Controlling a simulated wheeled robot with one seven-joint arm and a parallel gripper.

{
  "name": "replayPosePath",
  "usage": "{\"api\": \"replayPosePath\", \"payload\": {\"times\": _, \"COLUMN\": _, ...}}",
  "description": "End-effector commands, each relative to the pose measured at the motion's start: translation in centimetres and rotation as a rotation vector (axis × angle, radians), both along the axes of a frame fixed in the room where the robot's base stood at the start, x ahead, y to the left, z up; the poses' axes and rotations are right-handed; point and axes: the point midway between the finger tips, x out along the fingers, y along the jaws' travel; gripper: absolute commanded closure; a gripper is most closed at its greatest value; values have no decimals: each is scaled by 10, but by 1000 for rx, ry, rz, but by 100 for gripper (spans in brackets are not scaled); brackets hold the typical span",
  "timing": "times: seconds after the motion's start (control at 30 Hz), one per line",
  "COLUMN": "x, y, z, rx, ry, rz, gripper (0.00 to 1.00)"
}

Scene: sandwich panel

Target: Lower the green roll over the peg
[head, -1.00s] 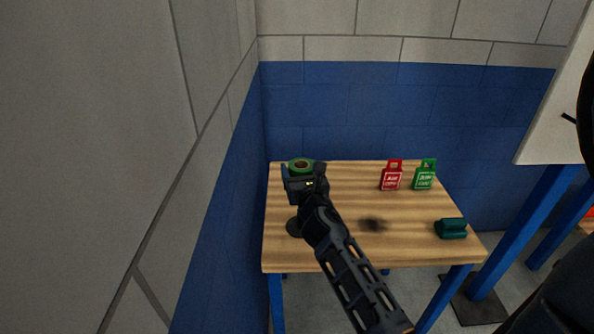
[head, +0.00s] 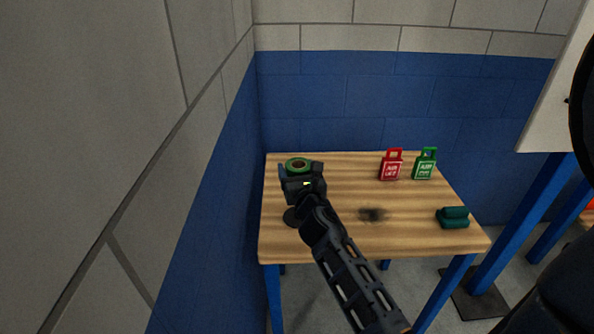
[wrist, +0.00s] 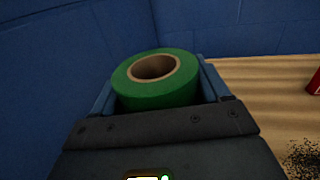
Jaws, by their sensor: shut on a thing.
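The green roll (head: 298,164) of tape has a brown core with an open middle. My gripper (head: 299,170) is shut on it above the back left of the table. In the wrist view the roll (wrist: 155,98) sits upright between the two blue fingers, its hole facing up. A dark round base (head: 292,217) on the table shows partly beside and below my gripper. The peg itself cannot be made out; my gripper and arm may hide it. How the roll's hole lines up with it cannot be seen.
The wooden table (head: 340,238) stands by blue walls at its left and back. A red tag (head: 391,168) and a green tag (head: 425,167) stand at the back right. A dark teal block (head: 453,218) lies at the right. A dark smudge (head: 373,214) marks the middle.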

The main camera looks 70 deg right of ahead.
Motion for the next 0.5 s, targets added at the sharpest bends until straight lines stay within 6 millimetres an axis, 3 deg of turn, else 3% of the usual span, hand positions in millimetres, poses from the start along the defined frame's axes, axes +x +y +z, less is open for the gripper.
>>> {"api": "replayPosePath", "payload": {"times": 0.5, "x": 0, "y": 0, "z": -24, "rx": -1, "ry": 0, "rz": 0, "gripper": 59}}
